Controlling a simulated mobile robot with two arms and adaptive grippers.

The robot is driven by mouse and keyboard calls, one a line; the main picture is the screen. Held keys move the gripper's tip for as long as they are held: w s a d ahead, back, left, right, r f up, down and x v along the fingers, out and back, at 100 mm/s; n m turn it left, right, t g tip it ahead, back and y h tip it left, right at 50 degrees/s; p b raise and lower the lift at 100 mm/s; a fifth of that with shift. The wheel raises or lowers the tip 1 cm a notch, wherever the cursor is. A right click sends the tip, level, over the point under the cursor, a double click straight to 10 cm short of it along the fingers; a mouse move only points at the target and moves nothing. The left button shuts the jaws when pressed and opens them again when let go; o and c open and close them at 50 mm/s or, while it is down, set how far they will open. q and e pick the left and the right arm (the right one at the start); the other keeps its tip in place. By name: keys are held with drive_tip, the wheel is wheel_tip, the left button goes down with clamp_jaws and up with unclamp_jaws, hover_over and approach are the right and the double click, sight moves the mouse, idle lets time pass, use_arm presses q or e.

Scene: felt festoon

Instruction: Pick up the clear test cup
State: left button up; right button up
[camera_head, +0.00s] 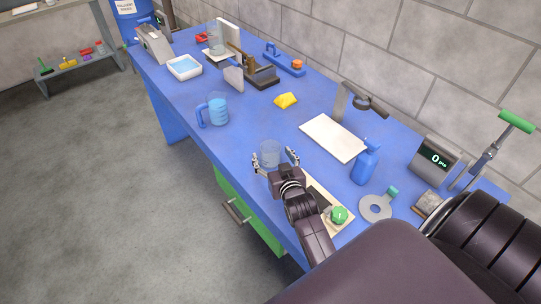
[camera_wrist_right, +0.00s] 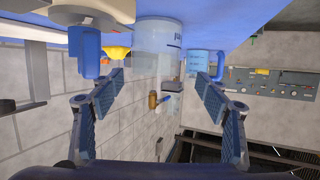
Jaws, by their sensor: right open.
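The clear test cup (camera_head: 270,149) stands upright on the blue workbench (camera_head: 250,90), near its front edge. My right gripper (camera_head: 274,160) is open, and its two fingers are spread at the near side of the cup. In the right wrist view, which looks upside down, the clear cup (camera_wrist_right: 158,45) shows just beyond and between the open fingertips of the right gripper (camera_wrist_right: 161,82). I cannot tell if the fingers touch it. My left gripper is not in view.
A blue measuring jug (camera_head: 217,110) stands left of the cup. A green knob (camera_head: 339,214) sits beside my right arm. Bench around the cup is clear.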

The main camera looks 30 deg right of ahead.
sight(268, 143)
drive_tip(key=x, duration=0.2)
drive_tip(key=p+x, duration=0.1)
drive_tip(key=x, duration=0.1)
drive_tip(key=shift+w+d, duration=0.15)
drive_tip(key=shift+d, duration=0.3)
drive_tip(key=shift+w+d+f, duration=0.1)
drive_tip(key=shift+w, duration=0.2)
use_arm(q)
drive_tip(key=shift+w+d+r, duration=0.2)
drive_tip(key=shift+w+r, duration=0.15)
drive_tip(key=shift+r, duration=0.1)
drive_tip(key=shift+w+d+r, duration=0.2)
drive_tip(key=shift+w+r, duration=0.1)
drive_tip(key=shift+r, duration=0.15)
use_arm(e)
drive_tip(key=shift+c, duration=0.7)
drive_tip(key=c, duration=1)
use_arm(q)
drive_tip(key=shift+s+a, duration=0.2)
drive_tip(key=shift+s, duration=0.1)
use_arm(e)
drive_tip(key=shift+c, duration=0.8)
